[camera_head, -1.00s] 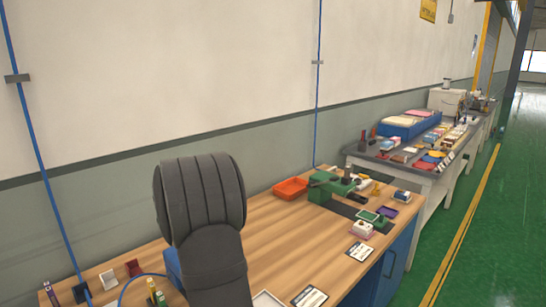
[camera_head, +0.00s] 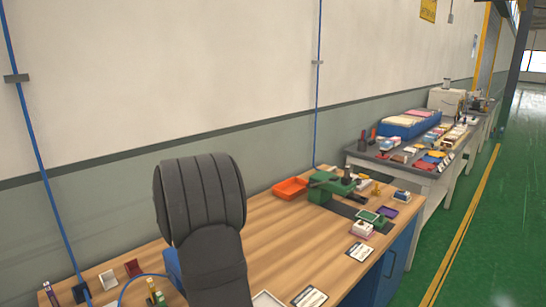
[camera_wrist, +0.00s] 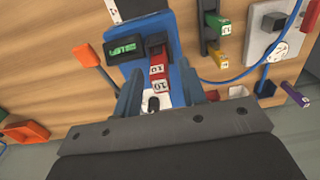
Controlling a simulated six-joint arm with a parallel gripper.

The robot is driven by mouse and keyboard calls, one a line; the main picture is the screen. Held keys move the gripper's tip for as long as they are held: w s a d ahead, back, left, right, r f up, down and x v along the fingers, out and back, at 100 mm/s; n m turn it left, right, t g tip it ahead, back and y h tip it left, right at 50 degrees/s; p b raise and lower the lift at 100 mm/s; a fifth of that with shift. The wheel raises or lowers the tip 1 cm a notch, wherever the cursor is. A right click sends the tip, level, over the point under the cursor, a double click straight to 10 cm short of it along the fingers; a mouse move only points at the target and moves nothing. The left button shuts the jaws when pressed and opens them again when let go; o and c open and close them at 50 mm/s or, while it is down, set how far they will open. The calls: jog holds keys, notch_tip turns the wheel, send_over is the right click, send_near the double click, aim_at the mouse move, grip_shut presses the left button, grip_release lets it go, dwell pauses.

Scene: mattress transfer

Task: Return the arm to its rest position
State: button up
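My gripper (camera_wrist: 160,92) shows in the wrist view with its two blue-grey fingers spread apart. It points down over a blue device (camera_wrist: 182,60) with a green-lit display (camera_wrist: 125,48). Red blocks marked 10 (camera_wrist: 158,70) lie on the device, in line with the gap between the fingers; the fingers look apart from them. In the head view, my dark grey arm (camera_head: 205,205) rises over the left part of the workbench (camera_head: 265,230). It hides the gripper and most of the blue device (camera_head: 172,266).
An orange tray (camera_head: 290,188) and a green tool (camera_head: 325,190) sit on the bench's far right part. Labelled cards (camera_head: 310,297) lie near the front edge. A grey table with a blue bin (camera_head: 405,130) stands beyond. The wall runs along the back. The bench middle is mostly clear.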

notch_tip(320, 180, up, 9)
notch_tip(320, 180, down, 12)
jog(key=r, duration=0.5)
jog(key=shift+d+r, duration=0.1)
jog(key=shift+d, duration=0.25)
jog(key=s+d+r, duration=0.2)
jog(key=d+r, duration=0.4)
jog(key=d, duration=0.5)
jog(key=s+a+f, duration=0.4)
jog(key=s+f, duration=0.6)
jog(key=f, duration=0.3)
jog(key=a+f, duration=0.7)
jog(key=a, duration=0.4)
jog(key=shift+a+f, duration=0.2)
jog(key=shift+s, duration=0.1)
